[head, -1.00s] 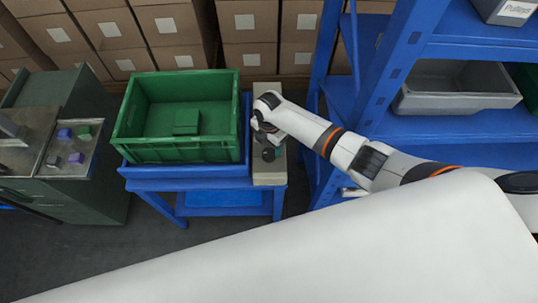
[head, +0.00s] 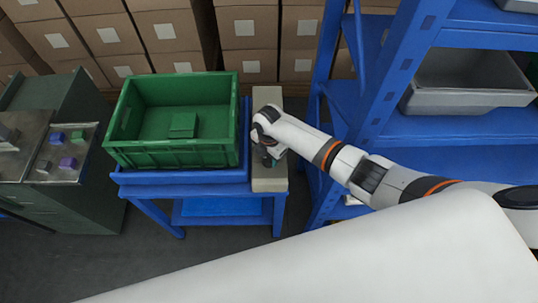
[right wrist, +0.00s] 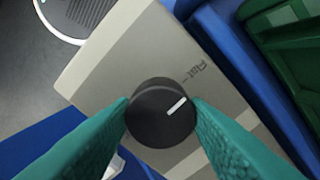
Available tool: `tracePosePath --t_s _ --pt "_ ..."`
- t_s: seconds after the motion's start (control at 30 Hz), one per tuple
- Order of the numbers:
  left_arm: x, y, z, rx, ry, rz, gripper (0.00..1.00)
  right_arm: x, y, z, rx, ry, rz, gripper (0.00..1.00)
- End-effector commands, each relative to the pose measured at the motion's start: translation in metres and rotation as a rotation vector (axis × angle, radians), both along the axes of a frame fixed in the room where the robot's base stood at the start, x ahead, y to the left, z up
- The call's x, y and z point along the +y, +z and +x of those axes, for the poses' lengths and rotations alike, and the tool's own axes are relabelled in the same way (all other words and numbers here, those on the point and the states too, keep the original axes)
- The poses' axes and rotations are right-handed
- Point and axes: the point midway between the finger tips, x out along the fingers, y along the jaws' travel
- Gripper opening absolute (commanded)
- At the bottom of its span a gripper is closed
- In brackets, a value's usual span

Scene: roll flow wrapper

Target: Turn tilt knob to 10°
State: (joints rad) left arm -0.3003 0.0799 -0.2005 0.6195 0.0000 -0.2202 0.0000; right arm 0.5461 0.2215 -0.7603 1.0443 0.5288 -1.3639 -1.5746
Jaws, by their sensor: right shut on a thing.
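The tilt knob (right wrist: 161,112) is a round black dial with a white pointer line, on a beige-grey panel box (head: 268,97). In the right wrist view the pointer is aimed to the upper right, and small printed marks sit on the panel beyond the knob. My right gripper (right wrist: 161,114) has its two teal fingers on opposite sides of the knob, shut on it. In the head view the right gripper (head: 269,158) is over the near part of the box, and its wrist hides the knob. My left gripper is not in view.
A green crate (head: 120,155) with a green block (head: 183,125) in it stands on a blue table (head: 150,191) left of the box. A blue shelf rack (head: 455,126) with a grey bin stands right. Cardboard boxes (head: 250,54) line the back.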

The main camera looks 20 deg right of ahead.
Motion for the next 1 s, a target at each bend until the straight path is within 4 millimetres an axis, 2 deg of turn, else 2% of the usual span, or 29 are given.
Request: tracePosePath --t_s 0.37,1.0 --pt "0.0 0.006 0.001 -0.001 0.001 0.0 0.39 0.001 0.001 0.0 0.002 -0.095 0.001 0.19" --pt "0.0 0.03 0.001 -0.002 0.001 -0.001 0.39 0.001 0.001 -0.001 0.003 -0.662 0.0 0.19"
